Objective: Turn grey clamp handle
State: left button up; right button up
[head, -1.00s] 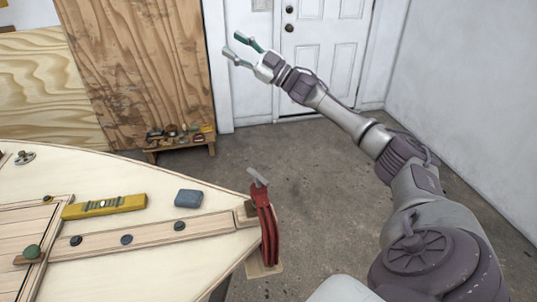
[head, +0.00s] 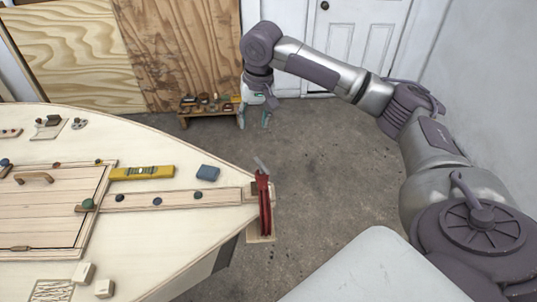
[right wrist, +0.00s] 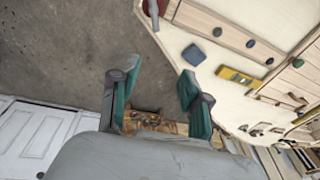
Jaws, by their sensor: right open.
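The clamp (head: 265,208) is red with a grey handle (head: 261,165) at its top. It is fixed at the pointed tip of the plywood hull (head: 160,248). The handle leans up to the left. The red clamp body also shows at the top of the right wrist view (right wrist: 152,10). My right gripper (head: 254,119) points down beyond the hull tip, above the floor and behind the clamp, apart from it. Its green-padded fingers are apart and empty in the right wrist view (right wrist: 158,98). My left gripper is in neither view.
A blue block (head: 208,172) and a yellow level (head: 142,173) lie on the hull deck near the tip. A low wooden bench (head: 205,108) with small items stands by the plywood wall. The concrete floor right of the clamp is clear.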

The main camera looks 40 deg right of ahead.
aim_at(262, 164)
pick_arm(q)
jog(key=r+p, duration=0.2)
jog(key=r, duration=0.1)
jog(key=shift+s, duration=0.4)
pick_arm(e)
jog(key=shift+g, duration=0.9)
jog(key=s+f, duration=0.1)
jog(key=f, duration=0.3)
jog(key=s+f, duration=0.1)
jog(key=f, duration=0.3)
jog(key=s+f, duration=0.1)
jog(key=f, duration=0.4)
jog(key=shift+s+a, duration=0.25)
jog(key=shift+s, duration=0.1)
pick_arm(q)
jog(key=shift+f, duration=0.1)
pick_arm(e)
jog(key=shift+c, duration=0.3)
